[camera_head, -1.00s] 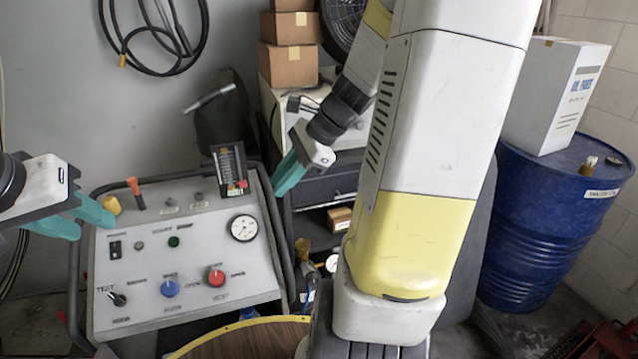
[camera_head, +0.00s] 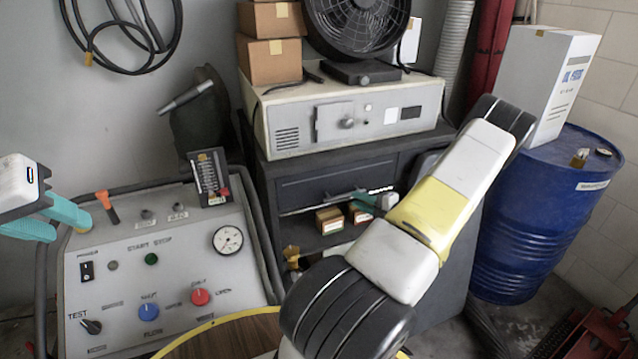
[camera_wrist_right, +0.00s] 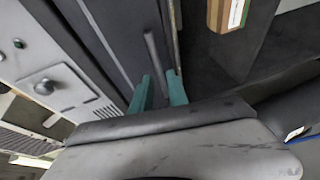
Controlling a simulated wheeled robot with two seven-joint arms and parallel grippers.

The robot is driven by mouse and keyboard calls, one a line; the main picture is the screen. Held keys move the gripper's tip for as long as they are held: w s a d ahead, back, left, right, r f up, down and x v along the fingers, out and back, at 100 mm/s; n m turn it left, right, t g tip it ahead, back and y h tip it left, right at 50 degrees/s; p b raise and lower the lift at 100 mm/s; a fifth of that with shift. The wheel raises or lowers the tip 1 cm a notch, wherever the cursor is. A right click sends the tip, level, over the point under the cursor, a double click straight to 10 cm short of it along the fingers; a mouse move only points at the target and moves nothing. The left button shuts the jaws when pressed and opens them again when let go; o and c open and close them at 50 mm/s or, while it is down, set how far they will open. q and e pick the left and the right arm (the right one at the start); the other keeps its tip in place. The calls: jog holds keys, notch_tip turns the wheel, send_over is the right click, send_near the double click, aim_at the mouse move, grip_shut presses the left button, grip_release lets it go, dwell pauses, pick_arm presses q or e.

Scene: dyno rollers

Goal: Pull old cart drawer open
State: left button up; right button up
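The old cart (camera_head: 262,185) is a dark grey cabinet behind the control panel. Its drawer (camera_head: 315,187) has a dark front and looks shut or nearly so in the head view. The drawer's bar handle (camera_wrist_right: 152,55) shows in the right wrist view. My right gripper (camera_wrist_right: 158,90) is open, with one teal finger on each side of the handle's near end; contact cannot be told. In the head view, the right gripper (camera_head: 362,199) is at the drawer's lower right, partly hidden by my arm. My left gripper (camera_head: 48,222) is open and empty beside the panel.
A control panel (camera_head: 185,260) stands in front and left of the cart. A beige device (camera_head: 290,128) and a fan (camera_head: 358,25) are on top. Small boxes (camera_head: 328,219) sit on the shelf below the drawer. A blue drum (camera_head: 535,225) stands right.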

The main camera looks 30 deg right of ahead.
aim_at(345, 195)
jog(key=x, duration=0.6)
jog(key=shift+a, duration=0.1)
grip_shut()
dwell(1.2)
